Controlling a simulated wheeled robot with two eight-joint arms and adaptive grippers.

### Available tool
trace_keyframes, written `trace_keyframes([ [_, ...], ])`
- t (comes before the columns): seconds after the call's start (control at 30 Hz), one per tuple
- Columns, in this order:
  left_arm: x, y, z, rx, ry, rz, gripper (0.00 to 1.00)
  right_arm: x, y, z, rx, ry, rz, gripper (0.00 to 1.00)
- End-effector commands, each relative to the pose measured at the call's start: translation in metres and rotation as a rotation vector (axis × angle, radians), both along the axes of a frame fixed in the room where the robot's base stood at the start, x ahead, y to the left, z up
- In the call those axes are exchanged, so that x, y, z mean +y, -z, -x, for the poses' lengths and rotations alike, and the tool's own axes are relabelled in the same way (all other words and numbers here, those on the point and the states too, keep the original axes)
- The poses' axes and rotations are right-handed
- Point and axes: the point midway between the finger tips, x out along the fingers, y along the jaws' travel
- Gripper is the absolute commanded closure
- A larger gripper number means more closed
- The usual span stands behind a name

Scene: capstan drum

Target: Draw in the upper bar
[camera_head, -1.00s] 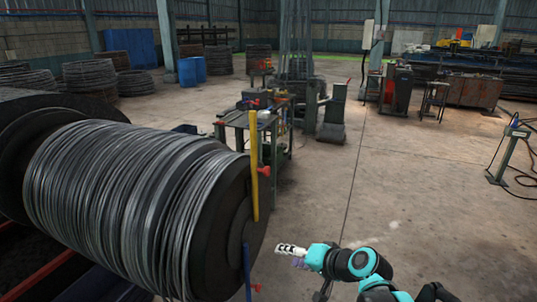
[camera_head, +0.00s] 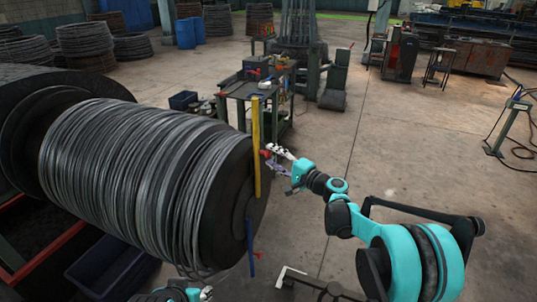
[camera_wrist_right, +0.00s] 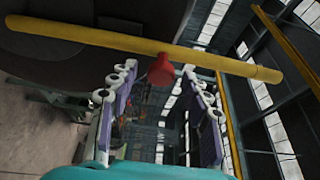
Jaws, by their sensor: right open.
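The upper bar is yellow (camera_head: 256,148) and stands upright against the near end of the drum (camera_head: 228,192). A red knob (camera_head: 265,153) sticks out from its side. In the right wrist view the yellow bar (camera_wrist_right: 215,61) crosses ahead of the fingers, and the red knob (camera_wrist_right: 161,70) lies between the fingertips. My right gripper (camera_head: 271,158) is open, its fingertips around the knob; I cannot tell whether they touch it. A blue lower bar (camera_head: 250,246) with its own red knob (camera_head: 258,254) is below. Part of my left gripper (camera_head: 206,293) shows at the bottom edge; its jaws are unclear.
Wire (camera_head: 125,165) is wound thickly on the drum. A blue crate (camera_head: 110,265) lies beneath the drum. The concrete floor to the right is largely clear.

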Motion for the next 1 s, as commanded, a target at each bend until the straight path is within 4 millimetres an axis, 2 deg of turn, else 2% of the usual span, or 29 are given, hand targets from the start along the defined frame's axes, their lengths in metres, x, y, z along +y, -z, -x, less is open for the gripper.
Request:
trace_keyframes([
  [0.2,0.0,0.001,0.0,0.0,0.0,0.0,0.6,0.016,0.0,-0.016,0.001,-0.001,0.001,0.52],
  [0.5,0.0,0.001,0.0,0.0,0.0,0.0,0.6,0.018,0.0,-0.018,0.0,0.0,0.001,0.52],
  [0.6,0.0,0.001,0.0,0.0,0.0,0.0,0.6,0.018,0.0,-0.018,0.0,0.0,0.001,0.78],
  [0.7,0.0,0.001,0.0,0.0,0.0,0.0,0.6,0.018,0.0,-0.018,0.0,0.0,0.001,1.0],
  [0.87,0.0,0.001,0.0,0.0,0.0,0.0,0.6,0.018,0.0,-0.018,0.0,0.0,0.001,1.0],
  [1.0,0.0,0.009,0.0,0.0,0.0,0.0,0.6,0.018,0.012,-0.018,0.0,0.0,0.001,1.0],
])
